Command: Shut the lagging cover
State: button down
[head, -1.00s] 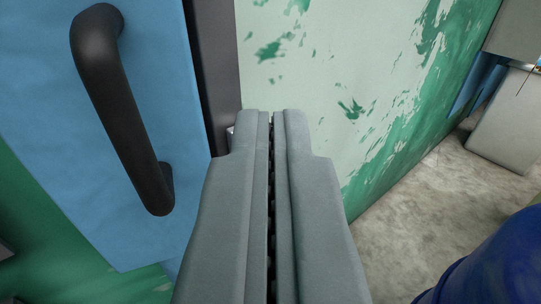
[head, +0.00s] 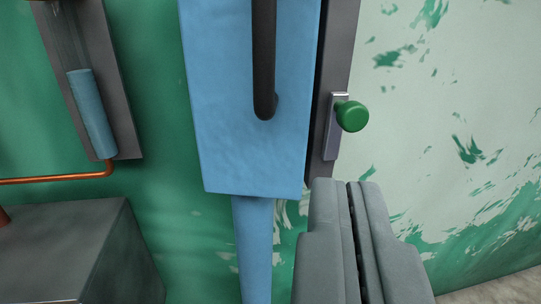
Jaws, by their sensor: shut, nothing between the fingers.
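The lagging cover (head: 235,110) is a light blue panel in the upper middle of the head view, its top cut off by the frame. A black bar handle (head: 264,60) stands on its front. A dark upright frame (head: 340,50) runs along its right edge; I cannot tell whether the cover sits flush against it. A metal latch plate with a green knob (head: 352,116) is on that frame. My gripper (head: 346,183) is shut and empty, below the knob and right of the cover's lower edge in the picture. I cannot tell whether it touches anything.
A blue lagged pipe (head: 255,245) runs down below the cover. At left are a dark wall plate with a blue cylinder (head: 92,110), a copper pipe (head: 60,180) and a grey box (head: 85,250). The wall at right is peeling green and white, with clear floor at lower right.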

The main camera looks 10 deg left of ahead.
jog(key=f+y, duration=0.1)
send_near(310, 101)
jog(key=shift+n, duration=0.3)
jog(key=w, duration=0.7)
jog(key=shift+a+r, duration=0.1)
jog(key=shift+a, duration=0.05)
jog(key=shift+w+d, duration=0.15)
jog(key=shift+w, duration=0.45)
jog(key=shift+w+d, duration=0.15)
jog(key=shift+w, duration=0.5)
jog(key=shift+s, duration=0.15)
